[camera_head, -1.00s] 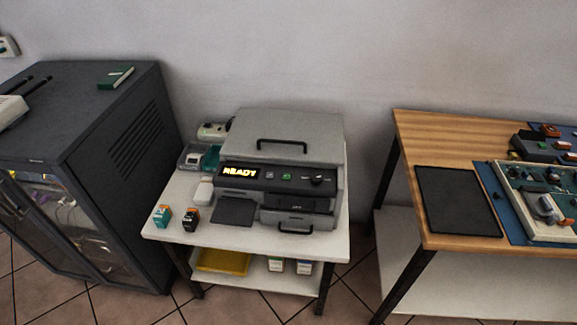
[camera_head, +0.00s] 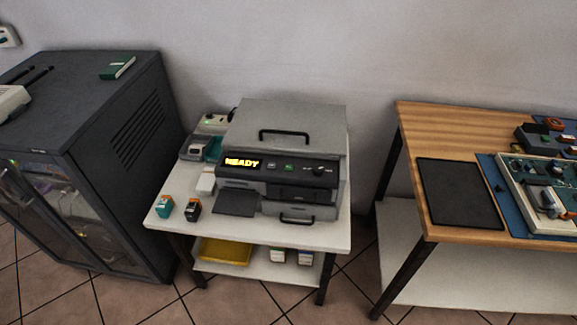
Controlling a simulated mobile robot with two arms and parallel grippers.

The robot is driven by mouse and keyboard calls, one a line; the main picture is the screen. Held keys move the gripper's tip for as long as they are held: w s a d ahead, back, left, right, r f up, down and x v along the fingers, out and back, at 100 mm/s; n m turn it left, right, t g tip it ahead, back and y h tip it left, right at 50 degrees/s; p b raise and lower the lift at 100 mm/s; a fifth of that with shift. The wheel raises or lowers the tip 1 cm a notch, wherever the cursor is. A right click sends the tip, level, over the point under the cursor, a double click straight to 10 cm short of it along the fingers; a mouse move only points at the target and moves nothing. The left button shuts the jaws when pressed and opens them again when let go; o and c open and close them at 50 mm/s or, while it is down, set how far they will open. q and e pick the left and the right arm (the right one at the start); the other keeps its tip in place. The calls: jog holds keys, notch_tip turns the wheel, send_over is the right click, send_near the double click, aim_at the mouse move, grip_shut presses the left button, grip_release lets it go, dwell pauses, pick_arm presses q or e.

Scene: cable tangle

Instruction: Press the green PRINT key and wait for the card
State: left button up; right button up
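A grey card printer (camera_head: 285,140) stands on a small white table in the middle of the camera_head view. Its black front panel shows a lit yellow display (camera_head: 242,162) reading READY. The green PRINT key (camera_head: 289,168) is on the panel, right of the display and left of a dark knob (camera_head: 319,171). A flat dark tray (camera_head: 236,203) sticks out at the front left of the printer, and I see no card on it. Neither of my grippers is in view.
The white table (camera_head: 320,238) also holds a teal cartridge (camera_head: 165,206), a black one (camera_head: 193,208) and a small device at the back left. A dark cabinet (camera_head: 95,120) stands left. A wooden workbench (camera_head: 440,128) with a black mat (camera_head: 459,193) stands right, beyond a gap.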

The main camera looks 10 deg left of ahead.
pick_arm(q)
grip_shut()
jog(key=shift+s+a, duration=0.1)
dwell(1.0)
